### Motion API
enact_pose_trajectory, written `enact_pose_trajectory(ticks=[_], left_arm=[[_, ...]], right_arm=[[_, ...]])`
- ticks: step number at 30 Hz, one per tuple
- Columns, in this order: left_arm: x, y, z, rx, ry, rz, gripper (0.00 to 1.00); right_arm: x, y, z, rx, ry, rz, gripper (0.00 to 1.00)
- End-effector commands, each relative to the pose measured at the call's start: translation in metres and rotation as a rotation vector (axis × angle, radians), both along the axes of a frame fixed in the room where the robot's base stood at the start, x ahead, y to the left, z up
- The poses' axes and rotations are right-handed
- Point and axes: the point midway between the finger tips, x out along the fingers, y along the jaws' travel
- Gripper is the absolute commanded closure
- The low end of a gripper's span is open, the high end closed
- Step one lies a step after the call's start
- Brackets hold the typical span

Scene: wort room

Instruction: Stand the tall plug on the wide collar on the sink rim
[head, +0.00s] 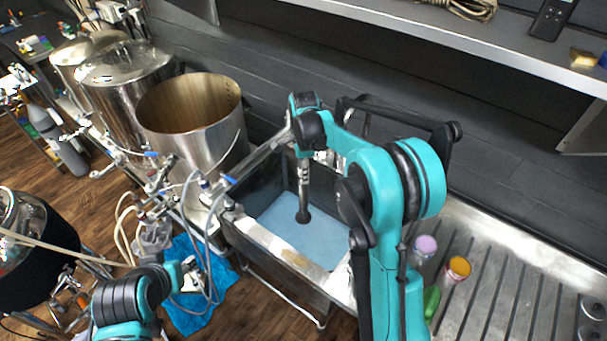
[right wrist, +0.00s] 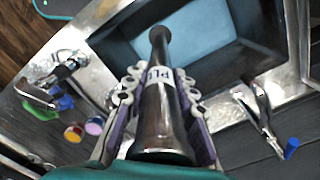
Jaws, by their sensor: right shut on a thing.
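The tall plug (head: 303,205) is a dark, glossy, slender piece with a wider round end, held roughly upright over the sink. In the right wrist view it (right wrist: 162,115) carries a white label starting "PL". My right gripper (head: 303,152) is shut on it; the fingers (right wrist: 158,88) press on both sides of its body. The sink rim (head: 270,243) frames a blue-bottomed basin. The plug's round end shows against the basin. I cannot make out the wide collar on the rim. My left gripper (head: 195,275) is at the lower left, apart from the sink; its opening is unclear.
Right of the sink, a pink-topped cup (head: 425,245), an orange-topped cup (head: 457,268) and a green item (head: 431,302) stand on the ribbed drainboard (head: 510,290). An open steel pot (head: 195,125), hoses and valves crowd the left side. A shelf (head: 480,40) overhangs the back.

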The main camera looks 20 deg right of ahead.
Motion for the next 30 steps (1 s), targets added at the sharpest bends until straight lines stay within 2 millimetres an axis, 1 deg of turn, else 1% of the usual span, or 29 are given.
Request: enact_pose_trajectory(ticks=[1,3,12,15,18,30], left_arm=[[0.000,0.000,0.007,0.000,0.000,0.000,0.60],[0.000,0.000,0.013,0.000,0.000,0.000,0.60],[0.000,0.000,0.034,0.000,0.000,0.000,0.60],[0.000,0.000,0.038,0.000,0.000,0.000,0.60],[0.000,0.000,0.040,0.000,0.000,0.000,0.60],[0.000,0.000,0.040,0.000,0.000,0.000,0.60]], right_arm=[[0.000,0.000,0.010,0.000,0.000,0.000,1.00],[0.000,0.000,0.018,0.000,0.000,0.000,1.00],[0.000,0.000,0.053,0.000,0.000,0.000,1.00],[0.000,0.000,0.060,0.000,0.000,0.000,1.00],[0.000,0.000,0.063,0.000,0.000,0.000,1.00],[-0.002,-0.001,0.062,0.000,0.000,-0.004,1.00]])
